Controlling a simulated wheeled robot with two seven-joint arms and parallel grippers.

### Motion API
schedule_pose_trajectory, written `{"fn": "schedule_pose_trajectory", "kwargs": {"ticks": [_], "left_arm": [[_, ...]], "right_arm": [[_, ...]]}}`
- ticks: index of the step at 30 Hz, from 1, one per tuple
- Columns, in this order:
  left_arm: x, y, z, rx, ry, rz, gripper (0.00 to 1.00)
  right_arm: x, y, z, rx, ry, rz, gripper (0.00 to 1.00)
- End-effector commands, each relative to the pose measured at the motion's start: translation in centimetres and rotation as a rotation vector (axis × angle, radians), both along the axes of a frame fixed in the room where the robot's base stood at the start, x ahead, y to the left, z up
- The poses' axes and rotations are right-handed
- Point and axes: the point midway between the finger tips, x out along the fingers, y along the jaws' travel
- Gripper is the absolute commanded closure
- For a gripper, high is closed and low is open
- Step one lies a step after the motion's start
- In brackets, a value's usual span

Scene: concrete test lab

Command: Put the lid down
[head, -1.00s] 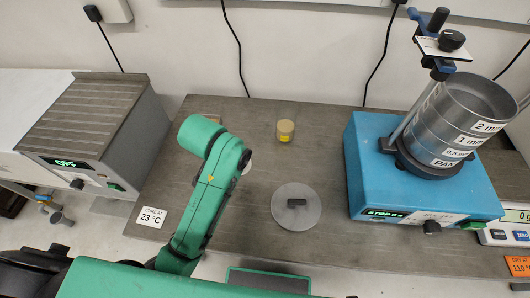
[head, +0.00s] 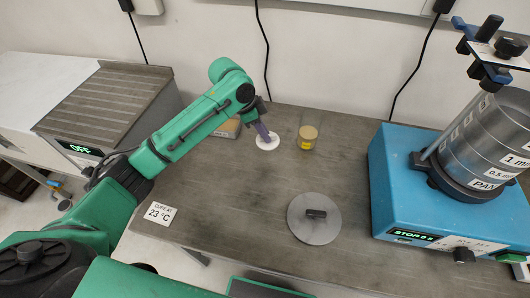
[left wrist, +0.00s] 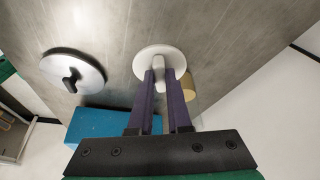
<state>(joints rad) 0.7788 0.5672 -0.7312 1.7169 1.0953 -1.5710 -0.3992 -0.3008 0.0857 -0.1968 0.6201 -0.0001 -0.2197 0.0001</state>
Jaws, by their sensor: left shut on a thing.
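A white round lid (head: 267,144) with a small pale knob shows at the back of the bench, left of a small jar (head: 307,137). In the left wrist view the white lid (left wrist: 150,52) is just past the purple fingers. My left gripper (head: 263,132) is shut on its knob (left wrist: 159,68). The lid looks about level; whether it touches the bench top I cannot tell. A larger grey disc (head: 300,231) with a black handle lies flat on the bench nearer me, apart from the gripper. My right gripper is not in view.
A blue sieve shaker (head: 390,185) with stacked sieves (head: 475,145) stands at the right. A grey hotplate unit (head: 105,100) reads OFF at the left. A "CURE AT 23 °C" card (head: 160,215) lies at the bench's left edge. The bench middle (head: 230,195) is clear.

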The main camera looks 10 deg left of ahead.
Motion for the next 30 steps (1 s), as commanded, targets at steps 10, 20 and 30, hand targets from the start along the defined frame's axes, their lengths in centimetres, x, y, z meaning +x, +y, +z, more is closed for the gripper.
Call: {"fn": "schedule_pose_trajectory", "kwargs": {"ticks": [10,20,30], "left_arm": [[-0.1,-0.1,-7.4,0.0,0.003,0.0,1.0],[0.0,-0.1,-9.2,0.0,-0.002,-0.001,1.0],[0.0,-0.1,-9.2,0.0,-0.002,-0.001,0.54]], "right_arm": [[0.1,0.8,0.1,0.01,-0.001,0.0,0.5],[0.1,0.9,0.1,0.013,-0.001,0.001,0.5],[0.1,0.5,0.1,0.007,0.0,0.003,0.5]]}}
